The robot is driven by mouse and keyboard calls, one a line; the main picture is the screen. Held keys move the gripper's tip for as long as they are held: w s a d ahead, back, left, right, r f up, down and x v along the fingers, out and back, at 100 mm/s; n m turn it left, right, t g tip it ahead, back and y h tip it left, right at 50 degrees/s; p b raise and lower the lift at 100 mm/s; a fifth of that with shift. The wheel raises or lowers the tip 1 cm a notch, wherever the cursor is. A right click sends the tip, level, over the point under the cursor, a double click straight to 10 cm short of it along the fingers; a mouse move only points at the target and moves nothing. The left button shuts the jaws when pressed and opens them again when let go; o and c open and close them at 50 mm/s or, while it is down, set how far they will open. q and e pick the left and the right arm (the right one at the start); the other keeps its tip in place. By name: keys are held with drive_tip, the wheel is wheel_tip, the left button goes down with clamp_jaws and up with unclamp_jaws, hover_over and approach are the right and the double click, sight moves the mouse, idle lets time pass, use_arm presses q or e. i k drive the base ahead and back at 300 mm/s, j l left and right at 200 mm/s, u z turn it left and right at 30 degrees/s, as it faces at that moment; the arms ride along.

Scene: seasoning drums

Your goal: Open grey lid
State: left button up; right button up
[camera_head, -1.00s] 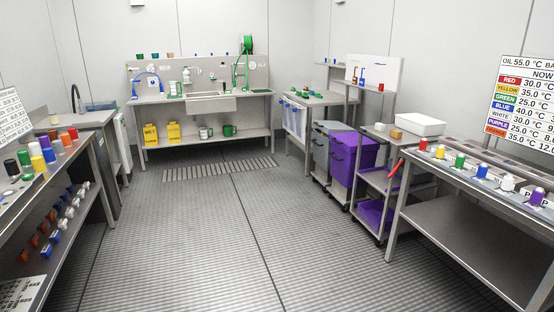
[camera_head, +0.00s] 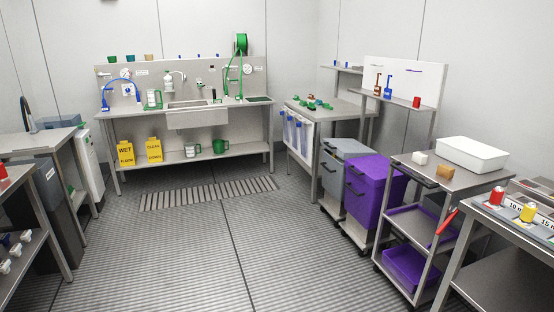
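A grey bin (camera_head: 338,181) stands on the floor at the right of centre, beside the steel table. Its grey lid (camera_head: 347,148) lies on top and looks shut. A purple bin (camera_head: 368,204) stands just in front of it, to its right, and hides part of its side. The purple bin's lid (camera_head: 381,166) also looks shut. Neither of my grippers is in view.
A steel trolley (camera_head: 459,181) with a white tub (camera_head: 472,154) on top stands right of the bins. A steel table (camera_head: 340,108) stands behind them. A sink bench (camera_head: 197,119) is at the back. The ribbed floor (camera_head: 220,250) in the middle is clear.

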sight(345, 148)
drive_tip(key=i, duration=1.95)
